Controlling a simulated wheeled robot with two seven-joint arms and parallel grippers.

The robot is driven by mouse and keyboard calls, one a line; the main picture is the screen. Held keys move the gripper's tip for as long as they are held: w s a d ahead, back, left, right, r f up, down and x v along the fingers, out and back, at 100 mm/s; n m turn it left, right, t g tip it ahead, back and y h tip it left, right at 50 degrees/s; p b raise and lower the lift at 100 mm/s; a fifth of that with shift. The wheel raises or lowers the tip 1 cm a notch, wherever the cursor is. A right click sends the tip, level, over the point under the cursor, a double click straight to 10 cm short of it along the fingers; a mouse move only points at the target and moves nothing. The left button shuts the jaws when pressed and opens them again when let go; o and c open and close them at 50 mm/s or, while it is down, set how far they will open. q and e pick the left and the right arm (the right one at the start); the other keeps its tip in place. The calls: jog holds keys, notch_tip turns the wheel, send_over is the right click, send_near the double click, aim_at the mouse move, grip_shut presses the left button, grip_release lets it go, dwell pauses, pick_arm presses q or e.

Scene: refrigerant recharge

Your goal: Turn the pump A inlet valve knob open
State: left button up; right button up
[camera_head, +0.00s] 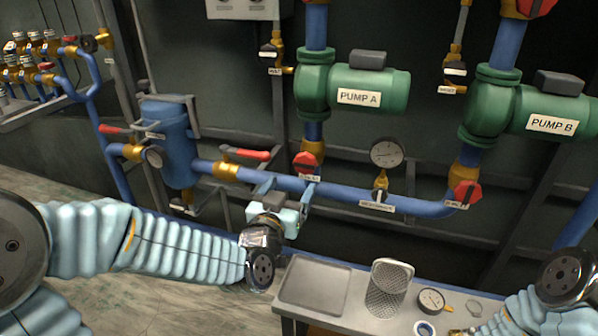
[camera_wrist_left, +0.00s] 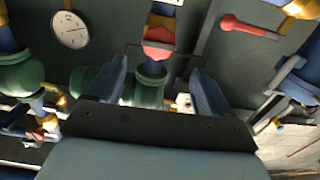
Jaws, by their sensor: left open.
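The pump A inlet valve knob (camera_head: 305,162) is red and sits on the blue pipe below the green pump A (camera_head: 370,90). In the left wrist view the red knob (camera_wrist_left: 158,48) appears beyond and between the fingertips, slightly above them in the picture. My left gripper (camera_head: 287,190) is open and empty, with its fingers pointing up toward the knob from just below. Its two blue-grey fingers also show in the left wrist view (camera_wrist_left: 159,68). A gap to the knob seems to remain. My right arm shows at the lower right, but its gripper is out of view.
A blue horizontal pipe (camera_head: 335,192) runs behind the gripper. A red-handled valve (camera_head: 245,153) is to the left, a pressure gauge (camera_head: 386,153) to the right. Pump B (camera_head: 550,110) has its own red knob (camera_head: 465,194). A bench with a tray (camera_head: 314,285) stands below.

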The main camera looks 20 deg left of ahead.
aim_at(304, 166)
pick_arm(q)
jog(key=w, duration=0.8)
jog(key=shift+d+f, duration=0.1)
jog(key=shift+d, duration=0.1)
jog(key=shift+w, duration=0.25)
jog(key=shift+c, duration=0.5)
jog(key=shift+s, duration=0.1)
jog(key=c, duration=0.9)
jog(key=shift+f+n+b, duration=0.15)
jog(key=shift+n+b, duration=0.55)
jog(key=shift+b, duration=0.3)
jog(key=shift+c, duration=0.2)
jog(key=n+b, duration=0.2)
jog(key=shift+n+b, duration=0.3)
jog(key=shift+b, duration=0.1)
jog(key=shift+n, duration=0.3)
